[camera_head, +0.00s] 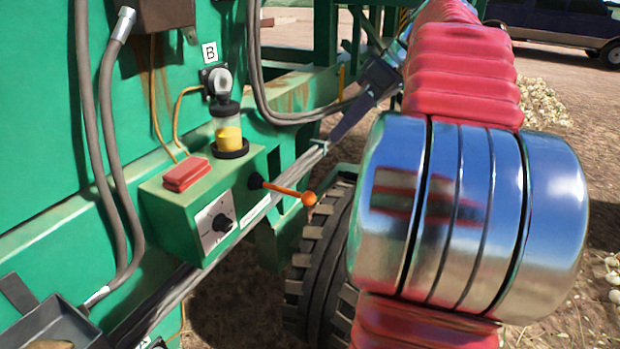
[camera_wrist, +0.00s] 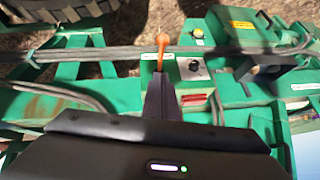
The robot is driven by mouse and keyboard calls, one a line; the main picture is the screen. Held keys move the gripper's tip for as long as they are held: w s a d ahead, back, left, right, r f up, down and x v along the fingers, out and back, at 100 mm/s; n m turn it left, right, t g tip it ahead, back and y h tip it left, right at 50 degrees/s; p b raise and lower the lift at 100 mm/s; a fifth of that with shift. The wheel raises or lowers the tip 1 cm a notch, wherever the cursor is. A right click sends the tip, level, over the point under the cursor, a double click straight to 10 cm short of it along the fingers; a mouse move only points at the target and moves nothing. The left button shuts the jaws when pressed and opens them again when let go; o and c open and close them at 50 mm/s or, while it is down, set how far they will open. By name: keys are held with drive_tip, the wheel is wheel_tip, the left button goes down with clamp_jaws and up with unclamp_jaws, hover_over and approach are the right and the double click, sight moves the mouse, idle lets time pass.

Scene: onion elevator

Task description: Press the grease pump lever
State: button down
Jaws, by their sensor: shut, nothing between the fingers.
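The grease pump lever (camera_head: 289,190) is an orange rod with a ball end, sticking out to the right from a green control box (camera_head: 172,215). It also shows in the wrist view (camera_wrist: 161,52), just beyond my fingertips. My gripper (camera_head: 330,141) is shut and empty, pointing down and left, above and slightly right of the lever's ball in the head view. In the wrist view my gripper (camera_wrist: 160,76) lines up with the lever and hides part of it. Whether they touch cannot be told there; in the head view they are apart.
Grey cables (camera_head: 270,205) run along the green frame. A tyre (camera_head: 320,255) stands below the lever.

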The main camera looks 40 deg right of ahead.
drive_tip(key=shift+f, duration=0.1)
drive_tip(key=x, duration=0.4)
drive_tip(key=s+x, duration=0.1)
drive_tip(key=x, duration=0.3)
drive_tip(key=f+x, duration=0.1)
drive_tip(key=x, duration=0.3)
drive_tip(key=shift+s+d, duration=0.1)
drive_tip(key=shift+s, duration=0.25)
drive_tip(key=shift+s+f, duration=0.1)
drive_tip(key=shift+f, duration=0.45)
